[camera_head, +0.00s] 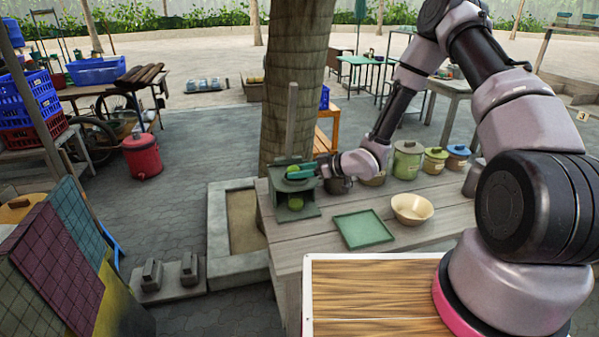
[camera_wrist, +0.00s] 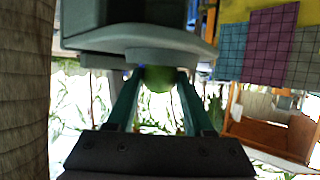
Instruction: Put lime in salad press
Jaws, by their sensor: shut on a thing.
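The salad press (camera_head: 283,189) is a dark green-grey stand with an upright handle, at the left end of the wooden table. My gripper (camera_head: 303,173) reaches in from the right at the press's upper part. It is shut on a green lime (camera_head: 293,168), which also shows between my fingertips in the wrist view (camera_wrist: 158,78). The press's grey underside or rim (camera_wrist: 140,55) is close beyond the lime there; I cannot tell whether they touch.
A green square tray (camera_head: 364,229) and a cream bowl (camera_head: 412,209) stand on the table in front. Several lidded pots, one of them green (camera_head: 408,160), stand behind. A tree trunk (camera_head: 296,90) rises just behind the press.

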